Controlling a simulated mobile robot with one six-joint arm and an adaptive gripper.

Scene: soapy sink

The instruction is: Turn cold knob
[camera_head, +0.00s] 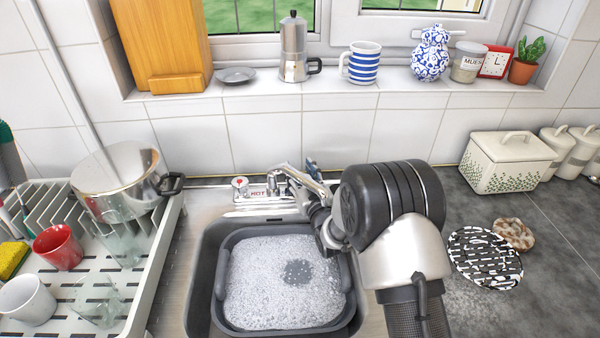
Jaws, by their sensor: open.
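The metal tap (287,172) stands at the back edge of the sink. On its left is a white-topped knob with a red mark (240,185), beside a red HOT label (259,194). My gripper (304,192) is at the tap's right side, low over the back rim of the sink, with its jaws open. My wrist and arm come in from the right and cover much of that area. The cold knob is not clearly visible; it seems hidden behind my gripper. I cannot tell whether my gripper touches it.
A dark basin of suds (222,275) sits in the sink below my gripper. The dish rack (150,275), holding a pot (120,185) and cups, is at left. A patterned plate (484,258) lies on the right counter. The windowsill (400,92) holds several items.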

